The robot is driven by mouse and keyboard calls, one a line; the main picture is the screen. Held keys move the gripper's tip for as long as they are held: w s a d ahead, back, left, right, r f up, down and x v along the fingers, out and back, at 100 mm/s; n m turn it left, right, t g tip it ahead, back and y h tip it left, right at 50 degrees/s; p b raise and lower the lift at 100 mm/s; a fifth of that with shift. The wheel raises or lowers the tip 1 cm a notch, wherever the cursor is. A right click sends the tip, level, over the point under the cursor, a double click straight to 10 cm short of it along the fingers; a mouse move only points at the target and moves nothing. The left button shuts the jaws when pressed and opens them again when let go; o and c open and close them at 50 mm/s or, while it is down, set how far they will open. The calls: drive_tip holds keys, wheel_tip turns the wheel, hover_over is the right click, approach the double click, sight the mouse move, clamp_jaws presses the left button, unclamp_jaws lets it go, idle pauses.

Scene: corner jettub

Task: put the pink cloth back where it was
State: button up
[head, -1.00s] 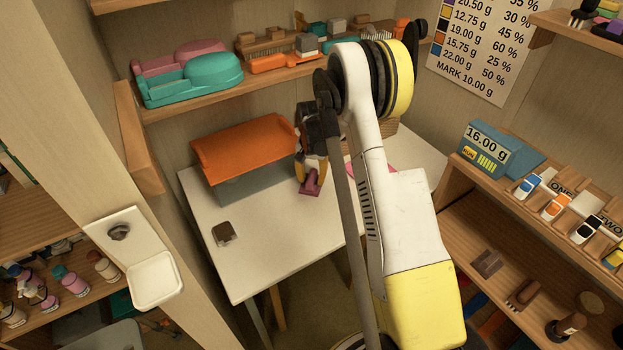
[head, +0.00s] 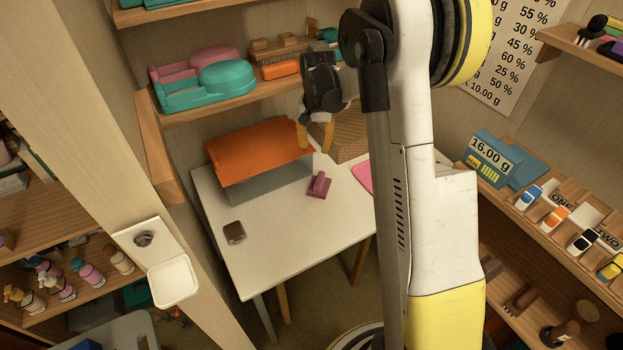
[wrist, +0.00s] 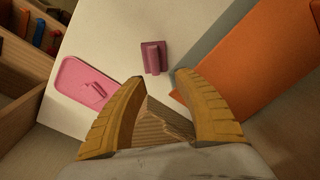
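The pink cloth (head: 319,186) appears to be the small mauve-pink piece with a raised ridge, lying on the white table in front of the orange-topped box. It also shows in the wrist view (wrist: 153,58), just beyond my fingertips. My gripper (head: 315,146) is above and behind it, with its yellow fingers spread and nothing between them; the fingers also show in the wrist view (wrist: 160,77). A flat pink tray or mat (wrist: 83,82) with a small pink piece on it lies left of the cloth in the wrist view. In the head view my arm partly hides this mat (head: 362,178).
The white table (head: 280,235) has clear room at its front. A grey box with an orange cover (head: 258,152) stands at the back left, a brown box (head: 348,140) behind my gripper. A small brown block (head: 234,232) lies front left. Shelves (head: 230,97) close in the back.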

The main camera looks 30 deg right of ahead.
drive_tip(key=s+a+r+n+t, duration=0.45)
drive_tip(key=s+a+r, duration=0.75)
drive_tip(key=s+r, duration=0.4)
drive_tip(key=s+a+f+n+t, duration=0.1)
drive_tip(key=s+a+n+t, duration=0.1)
drive_tip(key=s, duration=0.8)
drive_tip(key=shift+a+n, duration=0.55)
drive_tip(key=shift+a, duration=0.35)
drive_tip(key=shift+s, duration=0.1)
